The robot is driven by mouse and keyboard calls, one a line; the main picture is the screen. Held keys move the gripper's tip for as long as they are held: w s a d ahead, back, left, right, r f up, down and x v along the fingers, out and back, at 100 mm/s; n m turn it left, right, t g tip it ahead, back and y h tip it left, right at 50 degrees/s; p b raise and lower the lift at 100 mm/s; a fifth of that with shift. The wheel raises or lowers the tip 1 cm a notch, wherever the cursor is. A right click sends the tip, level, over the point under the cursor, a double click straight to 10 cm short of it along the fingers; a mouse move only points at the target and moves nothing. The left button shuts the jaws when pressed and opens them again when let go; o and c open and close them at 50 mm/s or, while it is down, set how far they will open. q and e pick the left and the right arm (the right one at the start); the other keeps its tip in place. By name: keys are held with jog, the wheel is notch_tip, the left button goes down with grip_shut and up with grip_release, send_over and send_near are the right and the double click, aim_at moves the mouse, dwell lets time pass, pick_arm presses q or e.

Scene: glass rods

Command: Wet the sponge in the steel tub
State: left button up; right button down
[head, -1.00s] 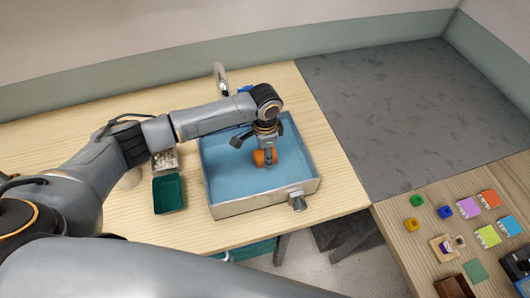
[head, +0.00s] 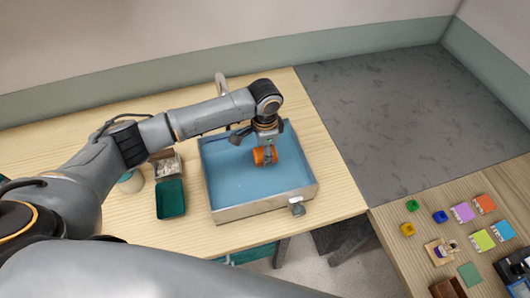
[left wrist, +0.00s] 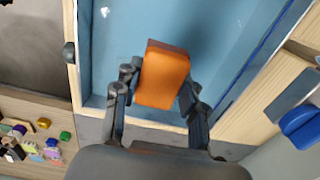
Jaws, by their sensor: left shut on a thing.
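The steel tub (head: 252,208) stands on the wooden counter, with a blue inner floor or water and a knob at its front right. My left gripper (head: 266,152) points down over the tub's right half and is shut on the orange sponge (head: 258,157). In the left wrist view the sponge (left wrist: 163,75) sits between the two fingers (left wrist: 155,88), over the tub's blue inside (left wrist: 215,30). I cannot tell whether the sponge touches water. My right gripper is not in view.
A green tray (head: 170,199), a small box of pale bits (head: 165,166) and a whitish round container (head: 131,182) stand left of the tub. A curved tap (head: 221,84) rises behind it. The right table holds several coloured blocks (head: 462,212). The grey surface (head: 390,120) is bare.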

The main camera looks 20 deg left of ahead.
pick_arm(q)
jog(key=shift+r, duration=2.55)
